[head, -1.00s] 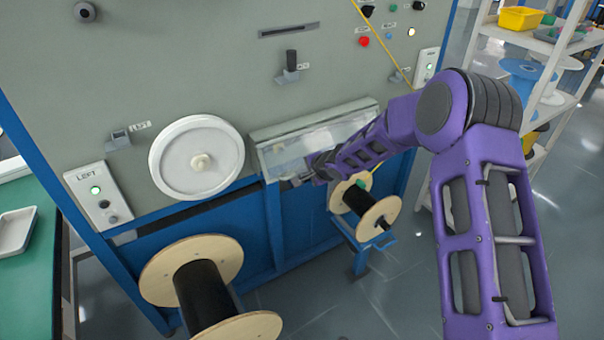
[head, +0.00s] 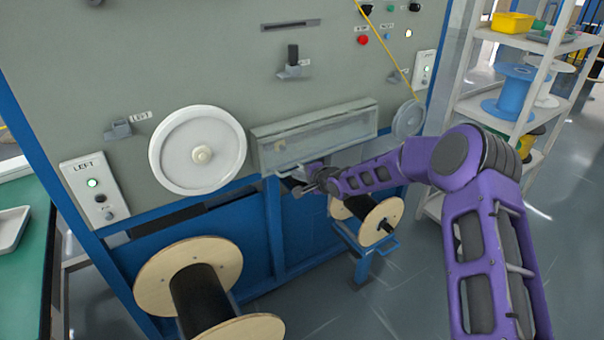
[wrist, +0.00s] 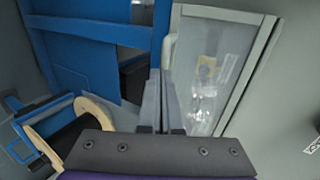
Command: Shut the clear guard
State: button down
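The clear guard (head: 325,137) is a long see-through cover in a pale frame on the grey machine front, right of the large white wheel. Its front panel hangs down close to the machine; a small gap at its lower edge cannot be ruled out. A pale handle (head: 284,172) sits at its lower left edge. In the wrist view the guard (wrist: 207,78) fills the right, with the handle (wrist: 171,48) along its left side. My gripper (head: 298,187) is at the guard's lower edge by the handle. Its fingers (wrist: 161,95) are together, tips beside the handle; contact is unclear.
The white wheel (head: 197,151) is left of the guard. A wooden-flanged spool (head: 375,222) stands below my wrist; a larger one (head: 190,275) is at lower left. A yellow cable (head: 385,52) runs down at upper right. A shelf rack (head: 490,105) stands right.

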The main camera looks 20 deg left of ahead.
jog(key=shift+x, duration=0.9)
jog(key=shift+d+f, duration=0.1)
jog(key=shift+f, duration=0.05)
jog(key=shift+s, duration=0.1)
